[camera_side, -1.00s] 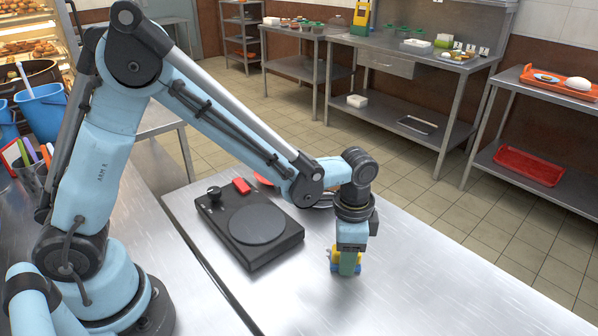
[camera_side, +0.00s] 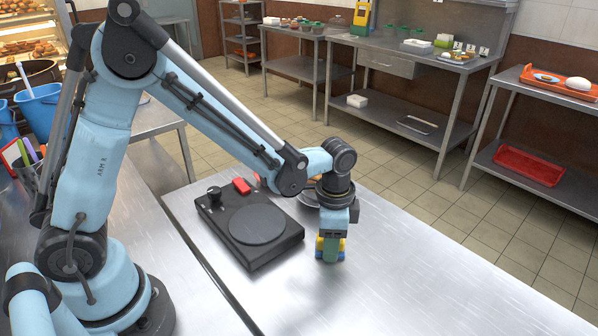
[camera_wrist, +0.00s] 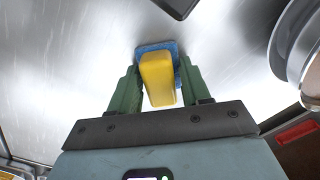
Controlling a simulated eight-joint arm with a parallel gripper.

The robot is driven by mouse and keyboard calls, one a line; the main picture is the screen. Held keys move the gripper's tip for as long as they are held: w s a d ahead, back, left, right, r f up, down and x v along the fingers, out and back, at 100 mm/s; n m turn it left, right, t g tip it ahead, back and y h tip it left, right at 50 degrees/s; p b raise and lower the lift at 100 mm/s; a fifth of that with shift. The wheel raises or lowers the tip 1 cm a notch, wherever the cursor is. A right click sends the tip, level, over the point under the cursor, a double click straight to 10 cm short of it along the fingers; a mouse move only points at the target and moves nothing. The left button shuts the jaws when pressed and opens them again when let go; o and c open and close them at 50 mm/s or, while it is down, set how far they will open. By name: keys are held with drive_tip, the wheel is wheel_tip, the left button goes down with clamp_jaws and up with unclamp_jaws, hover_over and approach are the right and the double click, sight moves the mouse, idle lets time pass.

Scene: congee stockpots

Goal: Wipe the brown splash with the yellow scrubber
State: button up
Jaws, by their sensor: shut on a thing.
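The scrubber has a yellow body (camera_wrist: 157,80) and a blue pad (camera_wrist: 170,48). My gripper (camera_wrist: 160,88) is shut on it, with one green finger on each side. In the side view, my gripper (camera_side: 330,254) is low over the steel table, right of the black burner. There the scrubber shows as a bit of yellow (camera_side: 320,243) beside the fingers. The blue pad is at or just above the table; I cannot tell if it touches. I see no brown splash in either view now; it may be hidden under the scrubber or behind my arm.
The black burner (camera_side: 256,222) with a red item (camera_side: 241,186) on its back edge stands left of my gripper. A round metal dish (camera_wrist: 302,52), partly hidden by my wrist in the side view, is close by. The steel table (camera_side: 430,270) is clear to the right.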

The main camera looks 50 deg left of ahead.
sight(359, 275)
drive_tip(key=shift+d, duration=3.9)
drive_tip(key=shift+a+r, duration=0.1)
drive_tip(key=shift+r, duration=4.1)
drive_tip(key=shift+s, duration=0.1)
